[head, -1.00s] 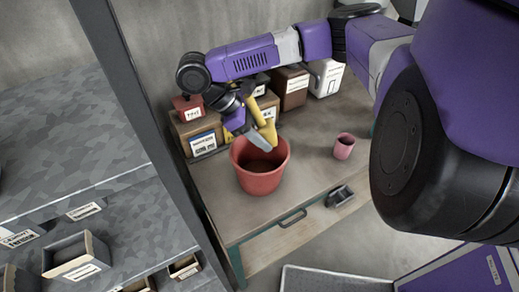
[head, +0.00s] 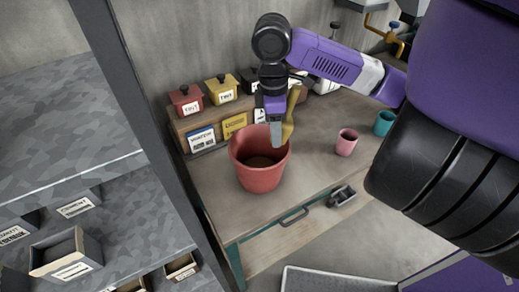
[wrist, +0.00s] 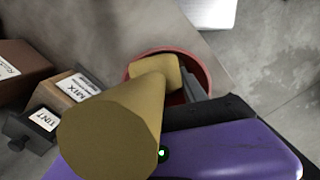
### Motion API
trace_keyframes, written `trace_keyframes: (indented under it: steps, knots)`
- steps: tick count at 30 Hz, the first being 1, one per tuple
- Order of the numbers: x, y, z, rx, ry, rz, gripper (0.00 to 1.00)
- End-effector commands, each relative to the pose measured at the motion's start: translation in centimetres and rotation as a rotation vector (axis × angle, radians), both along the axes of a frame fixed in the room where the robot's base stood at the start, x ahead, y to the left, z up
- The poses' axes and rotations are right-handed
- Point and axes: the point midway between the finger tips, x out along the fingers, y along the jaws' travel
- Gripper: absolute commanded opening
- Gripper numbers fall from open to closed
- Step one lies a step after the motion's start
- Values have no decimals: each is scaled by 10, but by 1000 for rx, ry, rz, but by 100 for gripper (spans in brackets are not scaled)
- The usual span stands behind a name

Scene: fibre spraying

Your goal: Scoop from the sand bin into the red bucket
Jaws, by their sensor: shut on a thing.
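The red bucket (head: 262,178) stands upright on the workbench, with brownish material visible low inside it. My gripper (head: 276,132) is over the back right of the bucket's mouth, pointing down. It is shut on a yellow-tan scoop (head: 291,112), whose lower end is at the bucket's right rim. In the wrist view the scoop (wrist: 112,125) fills the middle and hides part of the bucket (wrist: 207,68). I cannot see what the scoop holds. I cannot pick out the sand bin by its label.
Tint boxes, one red (head: 186,100) and one yellow (head: 221,90), stand on a raised box row behind the bucket. A pink cup (head: 346,143) and a teal cup (head: 384,122) are to the right. A grey shelf with open bins (head: 66,254) is at left.

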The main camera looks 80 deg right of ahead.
Motion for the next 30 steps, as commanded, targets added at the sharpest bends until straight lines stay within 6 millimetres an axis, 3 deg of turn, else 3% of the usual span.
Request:
trace_keyframes:
  steps: [6,11,25,30]
  knots:
    - [-6,-1,-8,31,-166,-6,7]
    - [-10,-2,7,58,-317,-6,7]
    - [-19,-3,-4,112,-607,-3,7]
    - [-33,-6,8,136,-728,-3,7]
